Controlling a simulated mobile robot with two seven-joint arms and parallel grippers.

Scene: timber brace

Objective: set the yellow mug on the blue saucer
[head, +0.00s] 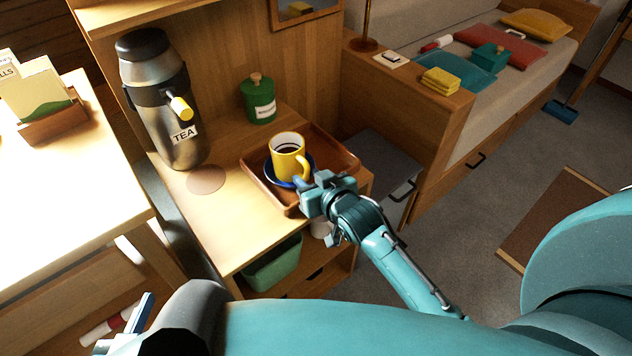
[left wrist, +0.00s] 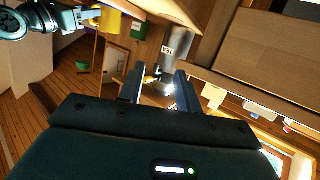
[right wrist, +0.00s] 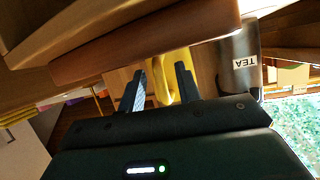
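The yellow mug (head: 287,160) is upright with dark contents, and appears to rest on the blue saucer (head: 271,176). The saucer lies on a brown wooden tray (head: 256,180); its rim shows left of and below the mug. My right gripper (head: 308,190) is beside the mug at its handle side. In the right wrist view its fingers (right wrist: 162,85) stand apart, with the mug's yellow handle (right wrist: 167,88) between them and a gap showing. My left gripper (head: 137,318) is low at the left, away from the mug. Its fingers (left wrist: 158,88) are apart and empty in the left wrist view.
A tea dispenser (head: 180,140) stands left of the tray, with a round mat (head: 206,180) in front. A green canister (head: 261,104) stands behind. A white table (head: 70,190) is at the left. A bed frame (head: 430,125) bounds the right.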

